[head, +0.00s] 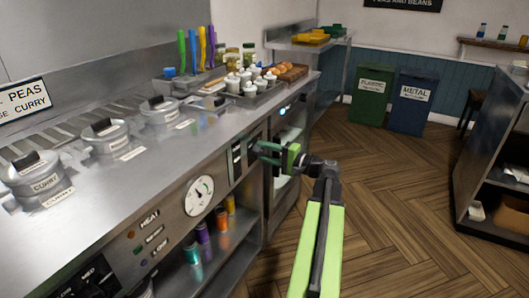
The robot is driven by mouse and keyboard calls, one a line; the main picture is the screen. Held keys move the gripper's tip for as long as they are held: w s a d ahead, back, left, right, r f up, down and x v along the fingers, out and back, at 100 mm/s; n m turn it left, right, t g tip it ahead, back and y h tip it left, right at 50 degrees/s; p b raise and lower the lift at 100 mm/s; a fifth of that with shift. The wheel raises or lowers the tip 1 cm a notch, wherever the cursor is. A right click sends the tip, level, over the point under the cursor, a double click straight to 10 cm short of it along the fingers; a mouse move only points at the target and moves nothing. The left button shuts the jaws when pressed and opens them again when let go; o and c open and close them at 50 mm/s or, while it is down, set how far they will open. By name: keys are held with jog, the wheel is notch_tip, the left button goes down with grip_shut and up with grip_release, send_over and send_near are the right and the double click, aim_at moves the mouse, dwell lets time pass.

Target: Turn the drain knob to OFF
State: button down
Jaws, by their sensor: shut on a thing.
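My gripper (268,151), with dark fingers and a green body, is at the steel front panel (163,231) of the frying range, near its far right end. Its jaws are shut on a small dark thing at the panel, which I take to be the drain knob. The fingers cover most of that knob, so its pointer and any OFF mark cannot be read. My green arm reaches in from the lower right.
A round white gauge (199,195) sits left of the gripper. A black MED knob (93,283) is at the lower left. Lidded pots (103,134) line the counter. Coloured cups (203,233) stand on the shelf below. The wooden floor (390,220) at right is clear.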

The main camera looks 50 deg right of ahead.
dwell(0.4)
jog(key=c, duration=0.9)
grip_release()
jog(key=shift+o, duration=0.2)
jog(key=shift+s, duration=0.1)
jog(key=v, duration=1.7)
jog(key=shift+s, duration=0.15)
